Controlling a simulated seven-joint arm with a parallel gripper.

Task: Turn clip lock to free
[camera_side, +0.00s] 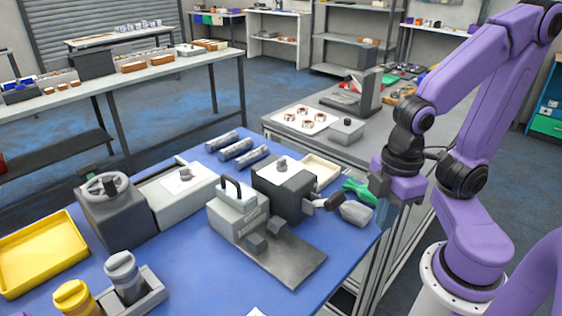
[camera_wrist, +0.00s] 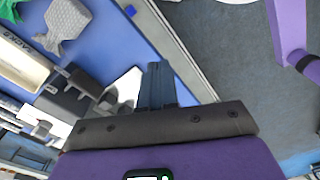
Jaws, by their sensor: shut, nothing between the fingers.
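I cannot tell for certain which part is the clip lock. In the side view a dark box (camera_side: 284,192) has a small knob (camera_side: 281,163) on top and a dark lever-like part (camera_side: 326,203) at its right. Beside it stands a light grey fixture (camera_side: 236,214) with a black handle, joined to a flat grey plate (camera_side: 292,262) with small dark blocks. My gripper (camera_side: 383,214) is shut and empty, pointing down right of these, near the table edge. In the wrist view my gripper's fingers (camera_wrist: 157,72) are together, apart from dark blocky parts (camera_wrist: 72,97) at left.
A grey lumpy object (camera_side: 356,212) and green item (camera_side: 360,190) lie near my gripper.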

